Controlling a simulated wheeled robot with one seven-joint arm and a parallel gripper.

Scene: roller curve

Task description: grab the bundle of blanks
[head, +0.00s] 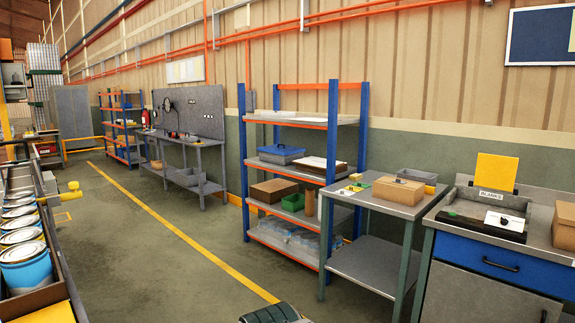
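A small label reading "BLANKS" (491,196) stands below a yellow panel (495,172) on the workbench (545,250) at the far right. In front of it lies a long, low dark block or tray (470,224). A white piece with a dark spot (505,220) lies on its right part, and a bit of green shows at its left end. I cannot tell whether this is the bundle of blanks; no separate bundle is clear. A dark ribbed part at the bottom edge may belong to my arm. No gripper fingers show.
A grey table with a cardboard box (398,190) stands left of the workbench. A blue and orange shelf (332,150) stands behind it. Paint cans (24,266) line the left side. The floor (150,230) between is clear, with a yellow line along it.

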